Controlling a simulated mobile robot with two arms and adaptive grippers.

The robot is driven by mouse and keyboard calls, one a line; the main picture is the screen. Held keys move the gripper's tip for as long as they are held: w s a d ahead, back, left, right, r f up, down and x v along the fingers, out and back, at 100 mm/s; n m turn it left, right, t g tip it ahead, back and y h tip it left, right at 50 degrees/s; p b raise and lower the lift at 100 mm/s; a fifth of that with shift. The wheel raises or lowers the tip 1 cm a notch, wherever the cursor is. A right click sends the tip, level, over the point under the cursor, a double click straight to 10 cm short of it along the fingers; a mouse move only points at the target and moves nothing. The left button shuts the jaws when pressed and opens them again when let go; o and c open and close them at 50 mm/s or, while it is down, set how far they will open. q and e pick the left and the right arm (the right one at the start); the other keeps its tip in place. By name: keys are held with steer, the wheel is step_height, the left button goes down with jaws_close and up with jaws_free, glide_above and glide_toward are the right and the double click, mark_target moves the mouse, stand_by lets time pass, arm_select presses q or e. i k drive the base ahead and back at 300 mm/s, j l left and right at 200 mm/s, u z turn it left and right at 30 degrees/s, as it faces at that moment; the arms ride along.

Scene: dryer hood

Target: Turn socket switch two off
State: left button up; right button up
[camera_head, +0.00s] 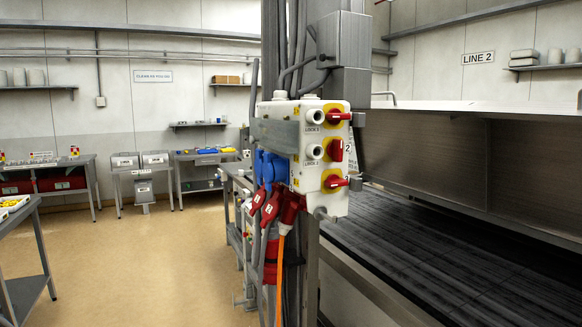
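A white socket box (318,200) is mounted on a grey post in the middle of the view. Its right face carries three red rotary switches on yellow plates, one above another. The top switch (338,117) and the bottom switch (335,182) have handles lying roughly sideways. The middle switch (336,150) has its handle roughly upright, and a "2" shows beside it. Round white lock fittings, labelled LOCK, sit left of the upper two switches. Blue sockets (270,168) with red plugs (271,208) are on the left face. Neither of my grippers is in view.
Cables and an orange cord (281,280) hang below the box. A long dark conveyor bed (450,260) under a metal hood (440,160) runs along the right. Workbenches stand at the far left. Open tan floor (150,265) lies left of the post.

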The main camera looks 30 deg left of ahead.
mark_target(335, 150)
steer(key=i+j+u, duration=0.1)
steer(key=u, duration=0.85)
